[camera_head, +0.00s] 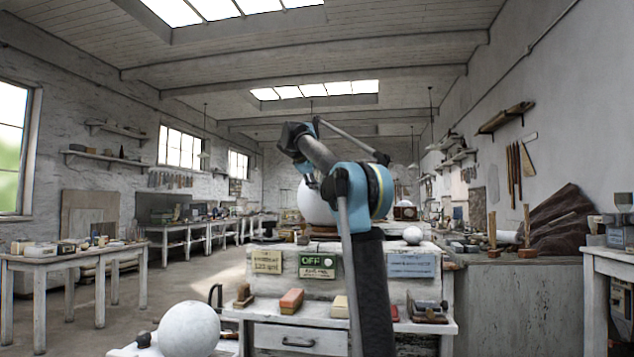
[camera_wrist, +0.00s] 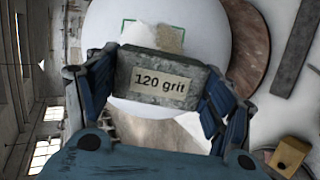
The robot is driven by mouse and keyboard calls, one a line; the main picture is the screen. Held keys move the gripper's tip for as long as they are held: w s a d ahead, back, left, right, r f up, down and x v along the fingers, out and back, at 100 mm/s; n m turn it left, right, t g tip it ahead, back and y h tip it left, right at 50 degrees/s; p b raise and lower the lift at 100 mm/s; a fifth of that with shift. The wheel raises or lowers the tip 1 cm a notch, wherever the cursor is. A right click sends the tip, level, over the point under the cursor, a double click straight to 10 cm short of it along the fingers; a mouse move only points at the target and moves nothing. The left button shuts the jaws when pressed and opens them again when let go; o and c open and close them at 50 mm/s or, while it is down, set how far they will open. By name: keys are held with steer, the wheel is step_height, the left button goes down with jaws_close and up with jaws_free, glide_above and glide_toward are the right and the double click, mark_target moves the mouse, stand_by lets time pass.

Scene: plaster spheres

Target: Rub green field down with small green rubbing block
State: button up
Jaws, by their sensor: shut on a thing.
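My gripper (camera_wrist: 162,78) is shut on a small grey-green block (camera_wrist: 158,98) labelled "120 grit", gripped by its two ends. Beyond it in the wrist view is a large white sphere (camera_wrist: 208,28). A thin green outline marks a field (camera_wrist: 152,35) on the sphere, with a tan and whitish speckled patch inside. The block hides the field's near part, and I cannot tell whether it touches the sphere. In the head view the sphere (camera_head: 312,208) stands on the bench, partly hidden by my arm; the gripper's jaws and the block are not clear there.
The bench front carries a green "OFF" sign (camera_head: 317,261), a "120 grit" label (camera_head: 268,262) and a blue sign (camera_head: 411,265). A reddish block (camera_head: 291,301) and other tools lie on the lower ledge. Another white sphere (camera_head: 188,330) stands front left.

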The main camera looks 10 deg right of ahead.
steer(key=shift+w+d+f, duration=0.1)
steer(key=shift+w+f, duration=0.05)
steer(key=shift+w, duration=0.1)
stand_by(0.3)
steer(key=shift+s+a+f, duration=0.1)
steer(key=shift+s+f, duration=0.1)
steer(key=shift+f, duration=0.3)
steer(key=shift+s+a+f, duration=0.1)
steer(key=shift+s+f, duration=0.1)
steer(key=shift+f, duration=0.3)
steer(key=shift+r, duration=0.1)
